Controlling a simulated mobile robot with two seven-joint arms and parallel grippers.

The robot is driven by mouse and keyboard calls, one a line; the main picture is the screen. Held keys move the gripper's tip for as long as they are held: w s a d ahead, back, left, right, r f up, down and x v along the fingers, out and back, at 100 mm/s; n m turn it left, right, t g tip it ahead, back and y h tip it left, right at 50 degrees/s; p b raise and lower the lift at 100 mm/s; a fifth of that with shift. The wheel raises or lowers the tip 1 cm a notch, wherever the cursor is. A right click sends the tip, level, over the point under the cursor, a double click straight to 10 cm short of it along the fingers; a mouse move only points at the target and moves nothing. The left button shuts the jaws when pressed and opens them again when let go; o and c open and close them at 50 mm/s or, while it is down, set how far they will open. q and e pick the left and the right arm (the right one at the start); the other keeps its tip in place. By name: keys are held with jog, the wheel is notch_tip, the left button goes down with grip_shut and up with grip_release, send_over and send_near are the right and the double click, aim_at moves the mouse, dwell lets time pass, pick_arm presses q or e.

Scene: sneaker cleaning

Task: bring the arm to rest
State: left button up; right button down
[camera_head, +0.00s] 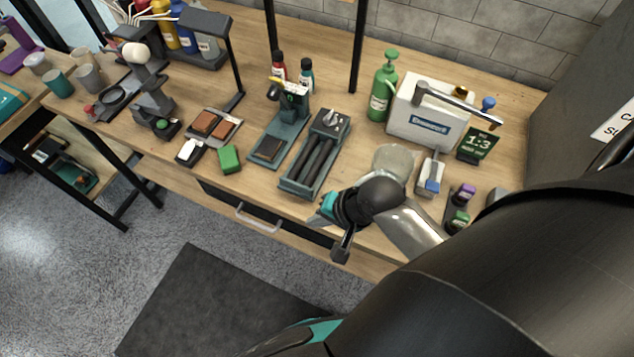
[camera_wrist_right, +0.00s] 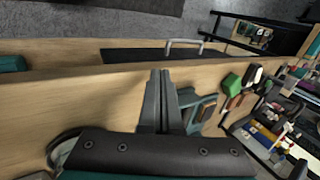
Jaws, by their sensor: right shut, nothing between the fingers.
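My right gripper (camera_head: 340,243) hangs at the front edge of the wooden workbench (camera_head: 225,185), near the drawer front. In the right wrist view my right gripper (camera_wrist_right: 161,75) has its two fingers together with nothing between them, over the bare bench top. My right arm (camera_head: 415,230) comes in from the lower right and hides part of the bench there. My left gripper is not in view.
A tray with dark rollers (camera_head: 315,155), a green block (camera_head: 229,158) and a white case (camera_head: 428,115) stand on the bench. A green bottle (camera_head: 382,90) stands behind. A drawer handle (camera_head: 257,218) sticks out in front. A dark mat (camera_head: 205,300) lies on the floor.

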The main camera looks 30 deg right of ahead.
dwell(0.6)
jog(key=s+d+r+n+g+h, duration=0.1)
jog(key=s+d+r+n+h, duration=0.15)
jog(key=s+r+n, duration=0.8)
notch_tip(320, 180, down, 30)
jog(key=w+f+n+g+b, duration=0.1)
jog(key=n+b, duration=0.1)
jog(key=b, duration=0.4)
jog(key=s+d+f+g+h+b, duration=0.1)
jog(key=s+f+b, duration=0.4)
jog(key=s+f, duration=1)
notch_tip(320, 180, down, 4)
jog(key=shift+s+d+r+g+b, duration=0.2)
jog(key=shift+s+d+g+b, duration=0.1)
jog(key=shift+d, duration=0.3)
